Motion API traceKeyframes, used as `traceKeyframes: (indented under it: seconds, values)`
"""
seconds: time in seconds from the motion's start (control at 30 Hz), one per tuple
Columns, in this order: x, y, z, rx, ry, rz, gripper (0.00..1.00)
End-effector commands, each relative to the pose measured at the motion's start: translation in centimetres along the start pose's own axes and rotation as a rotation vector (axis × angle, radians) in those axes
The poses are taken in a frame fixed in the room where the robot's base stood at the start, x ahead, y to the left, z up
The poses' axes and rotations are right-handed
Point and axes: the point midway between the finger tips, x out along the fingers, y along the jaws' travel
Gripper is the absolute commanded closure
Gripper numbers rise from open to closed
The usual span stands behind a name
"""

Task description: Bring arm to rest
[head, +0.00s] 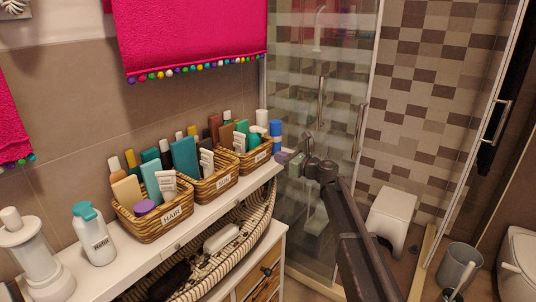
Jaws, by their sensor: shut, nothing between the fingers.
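My dark arm reaches up from the lower right of the head view. Its end, my gripper (284,158), is small in the picture and shut with nothing in it. It is at the right end of the white shelf top (196,238), in front of the glass shower panel, close in the picture to the blue-and-white bottles (276,132). I cannot tell the exact gap between my gripper and the shelf edge.
Wicker baskets of bottles stand in a row, the nearest labelled HAIR (176,222). A white bottle with a teal cap (95,240) is at left. The glass shower door (318,100), white stool (391,212) and bin (458,268) are right.

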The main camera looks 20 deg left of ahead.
Motion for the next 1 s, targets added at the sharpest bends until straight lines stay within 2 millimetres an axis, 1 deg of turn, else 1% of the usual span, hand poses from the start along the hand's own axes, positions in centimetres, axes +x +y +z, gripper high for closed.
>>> traceKeyframes:
  seconds: [0.03,0.1,0.23,0.33,0.47,0.53,0.57,0.6,0.63,0.67,0.7,0.77,0.8,0.87,0.9,0.97,1.0]
  values:
    - [-1.8,0.2,0.0,0.0,0.0,-0.002,1.0]
    - [-3.6,0.2,0.0,0.0,0.0,-0.002,1.0]
    - [-6.0,0.1,0.0,0.0,0.0,-0.001,1.0]
    - [-6.8,0.1,0.0,0.0,0.0,0.0,1.0]
    - [-7.0,0.0,0.0,-0.006,0.0,0.001,1.0]
    - [-7.0,0.1,0.0,-0.055,0.0,0.005,1.0]
    - [-7.0,0.2,-0.1,-0.098,0.003,0.014,1.0]
    - [-7.0,0.6,-0.5,-0.189,0.026,0.036,1.0]
    - [-7.2,1.2,-1.1,-0.283,0.058,0.062,1.0]
    - [-7.8,2.3,-2.1,-0.399,0.103,0.1,1.0]
    - [-9.0,4.3,-3.7,-0.58,0.18,0.173,1.0]
    - [-12.3,7.5,-6.8,-0.865,0.312,0.318,1.0]
    - [-15.1,9.2,-8.7,-1.028,0.396,0.423,1.0]
    - [-19.7,11.4,-11.2,-1.23,0.511,0.597,1.0]
    - [-23.0,12.8,-12.7,-1.337,0.58,0.72,1.0]
    - [-28.0,14.6,-14.5,-1.455,0.674,0.907,1.0]
    - [-31.3,15.8,-15.4,-1.505,0.729,1.028,1.0]
